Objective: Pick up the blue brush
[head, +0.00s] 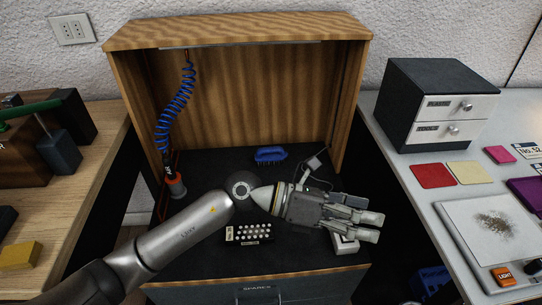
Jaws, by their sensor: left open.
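The blue brush (270,155) lies on the dark floor of the wooden booth, near the back wall, with its bristles facing down. My left gripper (372,226) is open and empty, with its fingers pointing to the right. It is in front of the brush and to its right, apart from it. My left arm comes in from the lower left and crosses the front of the booth. My right gripper is not in view.
The wooden booth (240,32) has side walls and a roof. A blue coiled hose (176,105) hangs at its left. A block with white pegs (250,234) sits near the front edge. A drawer cabinet (436,108) stands on the right table.

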